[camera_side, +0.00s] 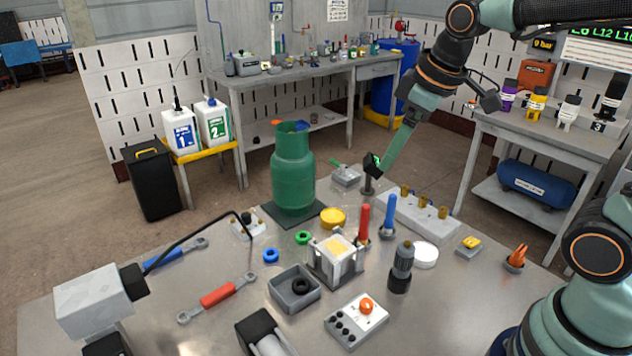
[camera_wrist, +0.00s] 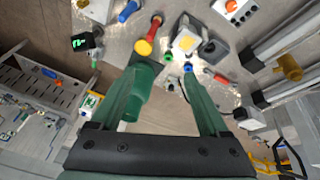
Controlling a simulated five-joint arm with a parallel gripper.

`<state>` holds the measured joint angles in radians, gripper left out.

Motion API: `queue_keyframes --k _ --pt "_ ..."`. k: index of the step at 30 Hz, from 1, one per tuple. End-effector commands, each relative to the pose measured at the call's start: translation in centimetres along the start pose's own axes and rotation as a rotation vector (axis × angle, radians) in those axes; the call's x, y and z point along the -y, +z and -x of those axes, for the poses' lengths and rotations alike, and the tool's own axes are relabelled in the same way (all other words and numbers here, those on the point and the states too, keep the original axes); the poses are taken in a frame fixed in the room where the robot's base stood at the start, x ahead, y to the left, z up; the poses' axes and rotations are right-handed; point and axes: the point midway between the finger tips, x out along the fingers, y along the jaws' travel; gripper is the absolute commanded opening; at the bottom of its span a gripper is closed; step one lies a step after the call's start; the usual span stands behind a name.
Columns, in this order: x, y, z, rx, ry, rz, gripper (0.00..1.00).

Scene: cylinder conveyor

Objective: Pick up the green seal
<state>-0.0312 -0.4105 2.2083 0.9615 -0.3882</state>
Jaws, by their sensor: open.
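The green seal (camera_side: 303,238) is a small green ring lying flat on the metal table, just in front of the green gas cylinder (camera_side: 293,170). In the wrist view the green seal (camera_wrist: 168,57) appears between my fingers, farther off, near the blue ring. My gripper (camera_side: 374,163) is above the far right side of the table, up and to the right of the seal and well apart from it. In the wrist view my gripper (camera_wrist: 168,72) has its two green fingers spread, with nothing held between them.
A blue ring (camera_side: 271,255) lies left of the seal. A grey tray (camera_side: 279,297) holds a black ring. A clamped block (camera_side: 336,246), a yellow cap (camera_side: 332,217) and upright red (camera_side: 364,222) and blue (camera_side: 389,214) handles stand to the right. Wrenches lie at left.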

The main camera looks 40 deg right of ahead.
Motion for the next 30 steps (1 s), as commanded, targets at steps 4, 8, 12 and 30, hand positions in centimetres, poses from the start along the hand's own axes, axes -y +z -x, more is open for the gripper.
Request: queue_keyframes --k 4,8,12,30 --pt "-0.5 -3.4 -1.7 0.058 -0.040 0.243 0.79" --pt "-0.9 -6.0 -3.8 0.098 -0.080 0.454 0.79" --pt "-0.9 -8.5 -6.7 0.133 -0.133 0.682 0.79" --pt "0.9 -12.9 -19.9 0.181 -0.373 1.440 0.79"
